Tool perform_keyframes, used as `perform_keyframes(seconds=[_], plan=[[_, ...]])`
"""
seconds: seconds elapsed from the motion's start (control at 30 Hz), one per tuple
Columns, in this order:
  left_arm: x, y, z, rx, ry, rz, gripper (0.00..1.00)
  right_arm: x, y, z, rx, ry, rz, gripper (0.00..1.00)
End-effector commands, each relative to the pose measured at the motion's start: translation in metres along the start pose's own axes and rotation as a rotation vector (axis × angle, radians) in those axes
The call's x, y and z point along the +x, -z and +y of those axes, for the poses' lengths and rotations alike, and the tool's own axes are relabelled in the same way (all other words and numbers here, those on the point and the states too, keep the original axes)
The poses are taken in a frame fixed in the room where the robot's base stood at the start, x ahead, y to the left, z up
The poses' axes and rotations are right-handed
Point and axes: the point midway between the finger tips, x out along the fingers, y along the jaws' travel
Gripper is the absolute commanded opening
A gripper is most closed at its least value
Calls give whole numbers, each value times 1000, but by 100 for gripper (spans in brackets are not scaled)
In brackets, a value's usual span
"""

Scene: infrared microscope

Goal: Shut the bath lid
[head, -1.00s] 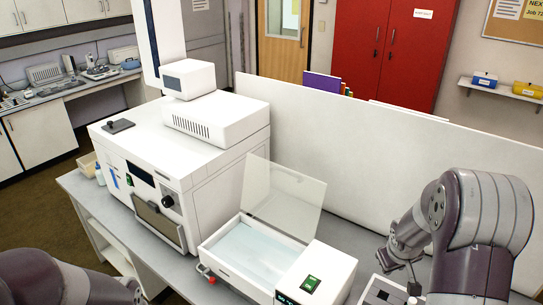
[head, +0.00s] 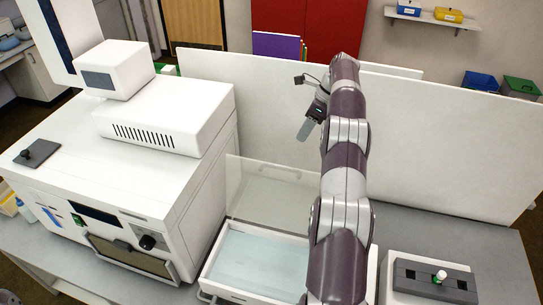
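The bath (head: 213,291) is a white rectangular basin with pale blue water, at the bottom middle of the head view. Its clear lid (head: 262,197) stands up, open, along the far edge, with a bar handle near its top. My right arm reaches across the bath's right part and hides that side and part of the lid. My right gripper (head: 305,130) is beyond and above the lid's top edge, near the white partition, pointing down. It appears apart from the lid. Its fingers are seen edge-on, so their opening cannot be told. My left gripper is out of view.
A large white instrument (head: 110,180) stands left of the bath. A white partition (head: 440,135) runs behind. A grey block holding a green-and-white vial (head: 440,277) sits at right. The grey bench (head: 430,228) is clear between partition and block.

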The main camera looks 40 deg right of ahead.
Motion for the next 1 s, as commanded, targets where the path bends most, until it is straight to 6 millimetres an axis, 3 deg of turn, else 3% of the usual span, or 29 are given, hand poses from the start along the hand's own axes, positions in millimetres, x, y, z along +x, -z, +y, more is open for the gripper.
perform_keyframes(seconds=[0.17,0.4,0.6,1.0], plan=[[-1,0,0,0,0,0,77,24,-1,2,-18,-4,-1,26],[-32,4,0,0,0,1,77,80,-4,2,-15,-4,-2,26],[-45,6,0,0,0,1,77,112,-3,1,-15,-1,-4,26],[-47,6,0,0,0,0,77,126,-2,0,-15,2,-4,26]])
